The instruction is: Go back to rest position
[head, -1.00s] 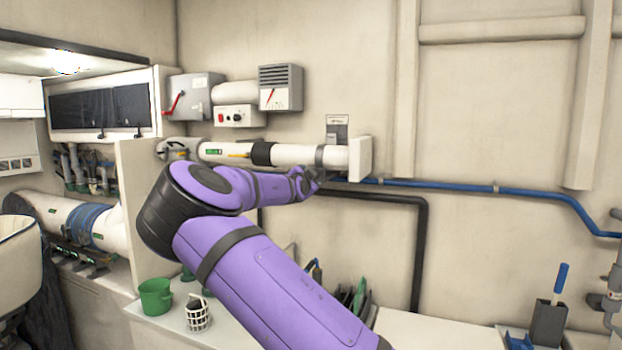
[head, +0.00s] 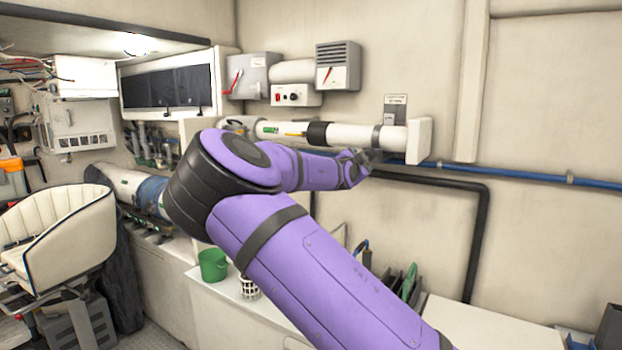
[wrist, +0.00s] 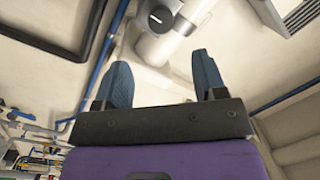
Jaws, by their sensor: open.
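My gripper (wrist: 162,84) shows in the wrist view with its two blue fingers spread apart and nothing between them. In the head view my purple arm reaches up from the lower right and bends at a dark elbow joint. The wrist view looks up past the fingers at a white pipe fitting and the wall.
A counter (head: 226,310) below my arm holds a green bucket (head: 213,265) and a white basket (head: 249,288), partly hidden by the arm. A cream seat (head: 75,237) stands at the left. Blue and black pipes run along the wall. Some floor (head: 160,338) shows at the lower left.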

